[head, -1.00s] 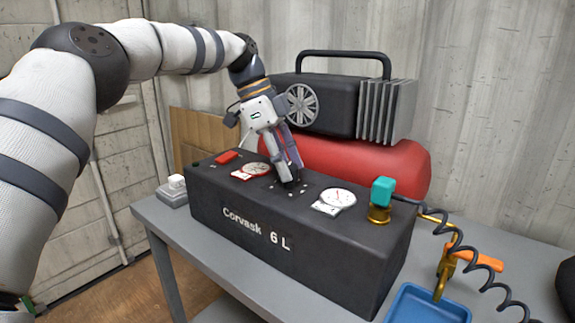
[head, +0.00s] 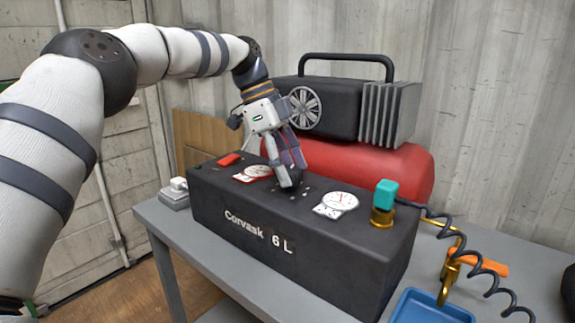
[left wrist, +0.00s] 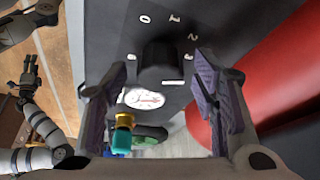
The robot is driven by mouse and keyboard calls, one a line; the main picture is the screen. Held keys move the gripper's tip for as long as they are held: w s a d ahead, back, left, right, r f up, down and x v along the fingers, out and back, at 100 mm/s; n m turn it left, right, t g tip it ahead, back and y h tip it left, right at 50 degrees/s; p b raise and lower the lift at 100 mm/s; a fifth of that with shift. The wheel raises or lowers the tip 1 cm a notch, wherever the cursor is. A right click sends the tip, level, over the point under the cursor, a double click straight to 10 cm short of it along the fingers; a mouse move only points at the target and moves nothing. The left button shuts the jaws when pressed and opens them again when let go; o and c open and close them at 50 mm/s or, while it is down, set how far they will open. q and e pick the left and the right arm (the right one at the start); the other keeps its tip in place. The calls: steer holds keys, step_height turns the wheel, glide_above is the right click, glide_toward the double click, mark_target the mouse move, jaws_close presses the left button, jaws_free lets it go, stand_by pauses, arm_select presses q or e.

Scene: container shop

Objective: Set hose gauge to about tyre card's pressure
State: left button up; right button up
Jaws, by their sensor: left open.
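My left gripper (head: 289,176) is open over the top of the black Corvask 6 L box (head: 240,215). In the left wrist view its two purple-padded fingers (left wrist: 160,98) stand on either side of a black knob (left wrist: 160,62), with a gap on both sides. Numerals 0 to 3 and a white mark surround the knob. A white gauge with a red needle (head: 338,202) lies right of the knob, and another, red-mounted gauge (head: 253,173) lies left. Their readings are too small to tell. No tyre card is seen. My right gripper (left wrist: 31,70) shows small in the left wrist view.
A teal-topped brass fitting (head: 384,203) stands at the box's right end, with a coiled black hose (head: 470,255) beside it. A red tank (head: 390,170) stands behind. A blue tray (head: 430,308) and brass nozzle with orange part (head: 484,266) are at right.

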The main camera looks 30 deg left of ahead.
arm_select(q)
steer(key=w+v, duration=0.1)
steer(key=v, duration=0.6)
steer(key=shift+s+r, duration=0.2)
steer(key=shift+s, duration=0.35)
steer(key=shift+a, duration=0.1)
